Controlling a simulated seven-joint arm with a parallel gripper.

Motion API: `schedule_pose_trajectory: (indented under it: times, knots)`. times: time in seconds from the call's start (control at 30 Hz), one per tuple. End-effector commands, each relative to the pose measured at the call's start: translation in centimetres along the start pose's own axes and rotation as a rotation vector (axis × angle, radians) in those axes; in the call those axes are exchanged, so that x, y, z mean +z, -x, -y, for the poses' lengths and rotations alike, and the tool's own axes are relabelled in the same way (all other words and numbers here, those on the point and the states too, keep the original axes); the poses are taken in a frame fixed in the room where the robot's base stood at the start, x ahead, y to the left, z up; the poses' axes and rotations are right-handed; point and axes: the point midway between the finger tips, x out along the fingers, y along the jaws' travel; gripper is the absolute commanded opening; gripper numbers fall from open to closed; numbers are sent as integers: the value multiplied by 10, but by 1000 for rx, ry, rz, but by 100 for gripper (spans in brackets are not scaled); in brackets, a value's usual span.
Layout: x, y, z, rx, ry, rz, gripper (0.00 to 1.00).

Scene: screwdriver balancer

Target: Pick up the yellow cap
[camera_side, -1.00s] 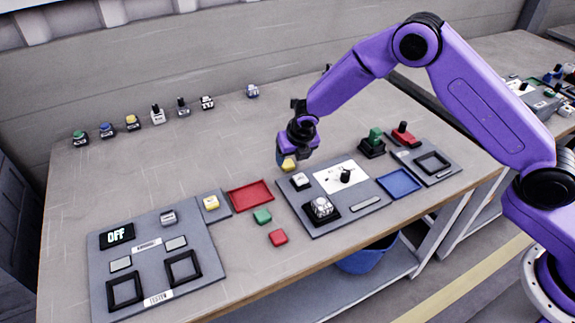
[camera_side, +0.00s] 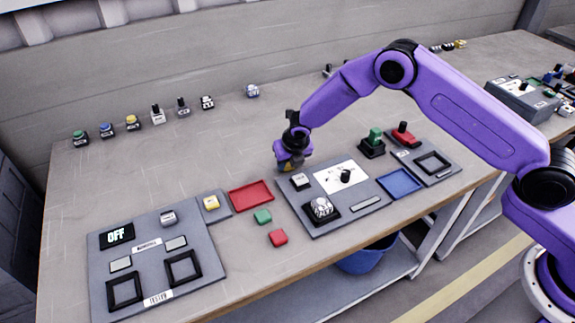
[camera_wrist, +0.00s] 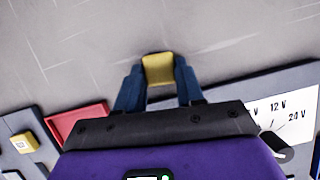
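The yellow cap (camera_wrist: 158,68) is a small rounded block on the grey table top, above the top edge of the central panel in the wrist view. My gripper (camera_wrist: 158,80) has one blue finger close against each side of it, with no clear gap showing, so it looks shut on the cap. In the side view my gripper (camera_side: 291,164) is low at the table, behind the central panel, and its fingers hide most of the cap. I cannot see the cap clear of the table.
The central panel (camera_side: 265,186) carries a white dial plate. A red tray (camera_side: 250,196) and a yellow button (camera_side: 211,202) are to the left. A green block (camera_side: 262,216) and a red block (camera_side: 278,238) lie in front. A blue tray (camera_side: 399,184) is right.

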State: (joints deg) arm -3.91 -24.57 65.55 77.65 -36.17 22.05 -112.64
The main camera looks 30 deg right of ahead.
Motion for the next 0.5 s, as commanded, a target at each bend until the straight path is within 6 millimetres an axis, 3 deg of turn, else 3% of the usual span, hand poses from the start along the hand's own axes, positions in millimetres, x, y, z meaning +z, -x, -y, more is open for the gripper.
schedule_pose_trajectory:
  times: [0.03, 0.1, 0.5]
  knots:
    - [0, 0, 0, 0, 0, 0, 19]
    - [0, 0, 0, 0, 0, 0, 0]
    - [2, 5, 0, 0, -1, 0, 0]
